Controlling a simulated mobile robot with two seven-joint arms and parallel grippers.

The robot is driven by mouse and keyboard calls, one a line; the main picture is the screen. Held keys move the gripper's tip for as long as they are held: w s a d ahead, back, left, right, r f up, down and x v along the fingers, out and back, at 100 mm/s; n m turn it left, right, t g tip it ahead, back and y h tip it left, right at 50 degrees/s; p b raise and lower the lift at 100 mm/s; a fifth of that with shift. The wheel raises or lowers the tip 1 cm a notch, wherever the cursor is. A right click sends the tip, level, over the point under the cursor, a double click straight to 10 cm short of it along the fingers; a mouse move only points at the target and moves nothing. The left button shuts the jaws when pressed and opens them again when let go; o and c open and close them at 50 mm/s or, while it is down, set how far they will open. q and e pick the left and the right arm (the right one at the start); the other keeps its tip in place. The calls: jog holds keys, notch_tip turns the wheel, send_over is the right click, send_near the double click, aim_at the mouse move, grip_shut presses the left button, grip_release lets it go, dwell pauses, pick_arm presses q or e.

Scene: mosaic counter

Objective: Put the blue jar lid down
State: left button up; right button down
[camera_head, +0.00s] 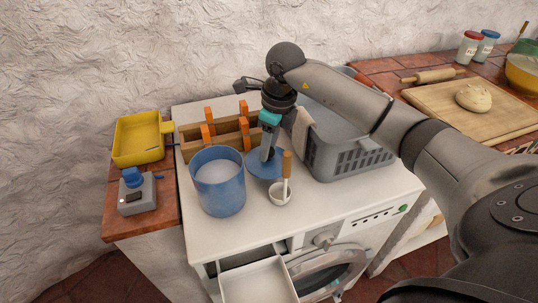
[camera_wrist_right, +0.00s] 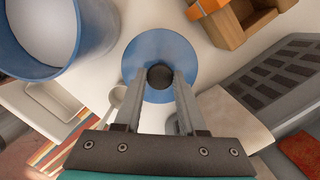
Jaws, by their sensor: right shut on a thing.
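The blue jar lid (camera_head: 257,174) is a flat blue disc with a dark round knob. It is low over the white washer top, beside the blue jar; whether it touches the top I cannot tell. My right gripper (camera_head: 266,154) reaches down from above and is shut on the knob. In the right wrist view the lid (camera_wrist_right: 158,48) lies flat beyond the fingers (camera_wrist_right: 159,80), the knob between their tips. The blue jar (camera_head: 222,193) stands open at the lid's left, with white contents. My left gripper is not in view.
A white scoop (camera_head: 280,197) with a wooden handle stands close to the lid's front right. A grey basket (camera_head: 350,162) is at the right, a wooden rack (camera_head: 193,147) with orange parts behind. The washer top's front (camera_head: 330,200) is clear. A drawer (camera_head: 258,282) is open below.

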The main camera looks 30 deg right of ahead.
aim_at(276, 162)
jog(key=shift+f, duration=1.45)
jog(key=shift+f, duration=0.1)
jog(key=shift+c, duration=2.4)
grip_release()
jog(key=shift+b, duration=0.3)
jog(key=shift+r, duration=0.2)
notch_tip(276, 162, up, 12)
jog(key=s+p, duration=0.1)
jog(key=p, duration=0.1)
jog(key=shift+s+d, duration=0.3)
jog(key=shift+d, duration=0.15)
jog(key=shift+f, duration=0.1)
